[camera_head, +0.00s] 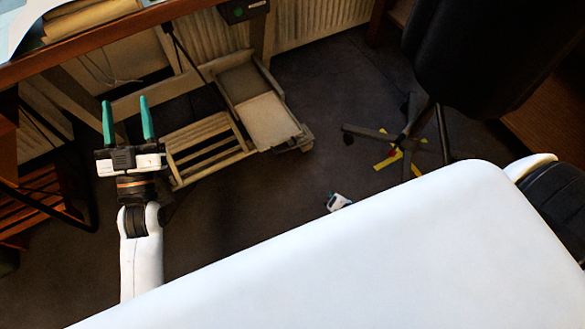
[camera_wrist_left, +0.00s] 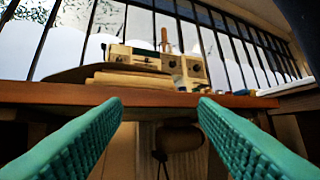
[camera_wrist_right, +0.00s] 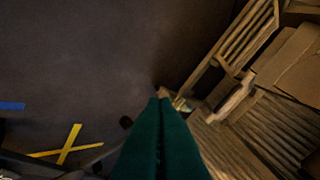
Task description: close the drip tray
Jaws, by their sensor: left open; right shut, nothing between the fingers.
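I cannot make out a drip tray for certain in any view. In the left wrist view a beige boxy machine (camera_wrist_left: 187,68) with dials stands on the table, behind a stack of flat pieces (camera_wrist_left: 130,78); no open tray can be told on it. My left gripper (camera_head: 126,102) is open and empty, with its green fingers apart, below and in front of the table edge; it also shows in the left wrist view (camera_wrist_left: 160,105), apart from the machine.
The wooden table edge (camera_head: 125,37) crosses the upper left. Below it stand a slatted wooden rack (camera_head: 207,147) and a pale-panelled frame (camera_head: 268,121). A black chair (camera_head: 480,55) stands upper right.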

